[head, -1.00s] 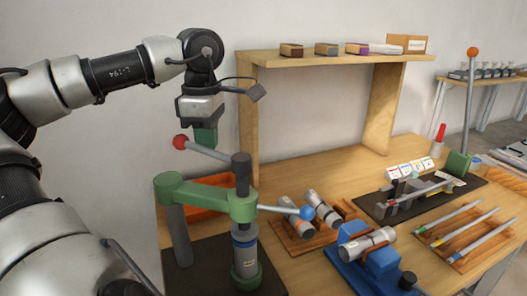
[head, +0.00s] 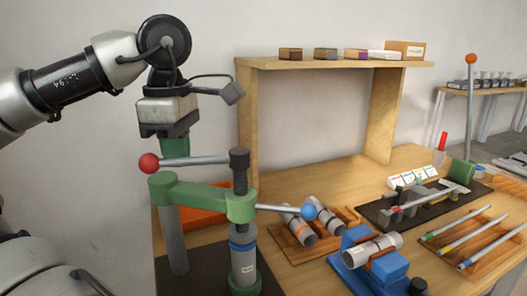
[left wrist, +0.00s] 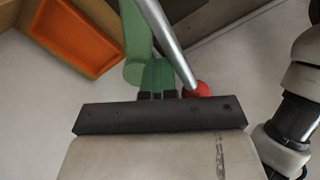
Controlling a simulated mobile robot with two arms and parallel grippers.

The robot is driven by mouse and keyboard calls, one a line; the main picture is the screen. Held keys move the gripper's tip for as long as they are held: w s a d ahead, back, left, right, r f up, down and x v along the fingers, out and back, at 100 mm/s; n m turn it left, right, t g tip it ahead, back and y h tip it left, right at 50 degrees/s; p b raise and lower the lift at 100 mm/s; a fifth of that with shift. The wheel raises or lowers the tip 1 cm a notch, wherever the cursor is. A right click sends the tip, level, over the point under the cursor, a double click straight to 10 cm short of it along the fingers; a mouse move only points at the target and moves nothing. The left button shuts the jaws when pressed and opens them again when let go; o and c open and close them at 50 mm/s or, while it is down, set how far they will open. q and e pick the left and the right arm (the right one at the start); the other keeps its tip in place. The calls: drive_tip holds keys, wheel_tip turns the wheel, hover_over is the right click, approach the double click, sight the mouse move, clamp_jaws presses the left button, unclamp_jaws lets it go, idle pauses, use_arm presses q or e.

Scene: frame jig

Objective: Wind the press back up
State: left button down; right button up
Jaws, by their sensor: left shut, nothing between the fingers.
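The press stands at the front left of the bench, with a green arm (head: 205,197) on a grey post and a dark vertical screw (head: 239,172). A grey bar (head: 200,161) runs left from the screw's top to a red ball (head: 149,162). A lower bar ends in a blue ball (head: 309,212) at the right. A grey cylinder with a blue band (head: 243,262) stands under the screw. My left gripper (head: 174,147) is shut and empty, its green fingers pointing down beside the bar near the red ball. In the left wrist view the red ball (left wrist: 201,90) is right of the fingers (left wrist: 157,80). My right gripper is out of view.
An orange tray (head: 203,218) lies behind the press, with a wooden shelf (head: 330,63) beyond. Right of the press are a wooden rack (head: 292,238) with cylinders, a blue fixture (head: 368,262), and a dark plate (head: 385,219) with a tall orange-tipped lever (head: 470,105).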

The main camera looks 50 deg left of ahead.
sight(173, 164)
use_arm(q)
drive_tip(key=shift+s, duration=0.1)
drive_tip(key=shift+f, duration=0.1)
drive_tip(key=d, duration=0.1)
drive_tip(key=s+d, duration=0.1)
drive_tip(key=d, duration=0.2)
drive_tip(key=shift+s, duration=0.4)
drive_tip(key=shift+a, duration=0.1)
drive_tip(key=w+d+p, duration=0.1)
drive_tip(key=d+p, duration=0.2)
drive_tip(key=d, duration=0.5)
drive_tip(key=shift+w, duration=0.4)
